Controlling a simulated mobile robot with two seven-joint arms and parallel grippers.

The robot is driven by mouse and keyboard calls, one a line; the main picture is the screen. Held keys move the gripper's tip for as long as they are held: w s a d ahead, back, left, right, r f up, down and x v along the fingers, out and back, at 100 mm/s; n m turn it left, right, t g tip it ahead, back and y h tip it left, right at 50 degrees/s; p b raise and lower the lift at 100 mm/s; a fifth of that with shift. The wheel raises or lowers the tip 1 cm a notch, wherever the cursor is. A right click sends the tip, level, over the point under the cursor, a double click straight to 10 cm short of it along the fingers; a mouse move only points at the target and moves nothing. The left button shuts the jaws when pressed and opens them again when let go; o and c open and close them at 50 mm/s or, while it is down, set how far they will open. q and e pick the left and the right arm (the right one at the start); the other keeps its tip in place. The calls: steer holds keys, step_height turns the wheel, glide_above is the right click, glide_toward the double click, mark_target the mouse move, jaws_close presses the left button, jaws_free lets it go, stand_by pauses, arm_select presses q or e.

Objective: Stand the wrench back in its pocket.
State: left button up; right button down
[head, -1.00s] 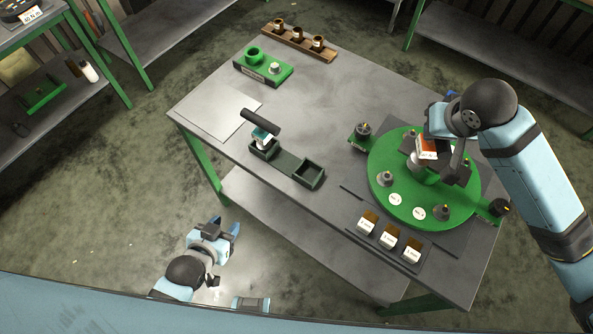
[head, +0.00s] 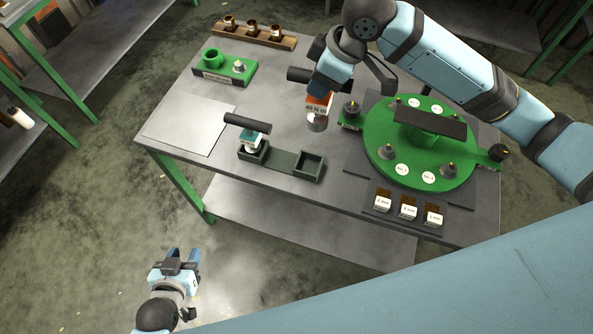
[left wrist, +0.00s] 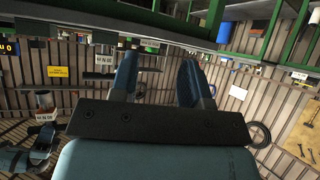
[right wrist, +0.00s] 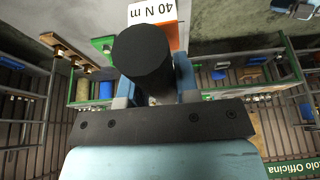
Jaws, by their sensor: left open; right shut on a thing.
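My right gripper (head: 330,80) is shut on the wrench (head: 318,106), which has a black cross handle, an orange body with a white "40 N m" label and a grey lower end. The wrench hangs upright, apparently above the table, left of the green turntable. In the right wrist view the black handle (right wrist: 146,58) sits between the fingers. The dark green holder (head: 282,161) has two pockets. Its right pocket (head: 309,167) is empty; a teal wrench (head: 252,138) with a black handle stands in the left one. My left gripper (head: 181,258) is open and empty, off the table's front left.
The green turntable (head: 377,148) carries several grey parts and a raised dark bar (head: 430,122). A small black-topped post (head: 351,110) stands at its left. Labelled boxes (head: 408,209) sit in front. A green block (head: 224,76) and wooden rack (head: 240,36) are at the back left.

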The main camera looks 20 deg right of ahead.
steer(key=shift+a+n+b, duration=0.15)
steer(key=shift+n+b, duration=0.15)
steer(key=shift+n, duration=0.6)
steer(key=shift+s+a+r+n+g+y+b, duration=0.15)
steer(key=shift+n+g+y, duration=0.1)
steer(key=shift+n, duration=0.25)
steer(key=shift+s+d+r+n+g+y+b, duration=0.15)
steer(key=shift+n+g, duration=0.1)
steer(key=shift+n, duration=0.25)
steer(key=shift+a, duration=0.2)
steer(key=shift+a+f, duration=0.15)
steer(key=shift+f, duration=0.25)
arm_select(q)
steer(key=shift+d+r+p, duration=0.2)
steer(key=shift+d+p, duration=0.3)
steer(key=shift+p, duration=0.35)
arm_select(e)
step_height(320, 180, down, 19)
steer(key=shift+f, duration=0.1)
steer(key=c, duration=0.8)
jaws_free()
steer(key=shift+c, duration=0.2)
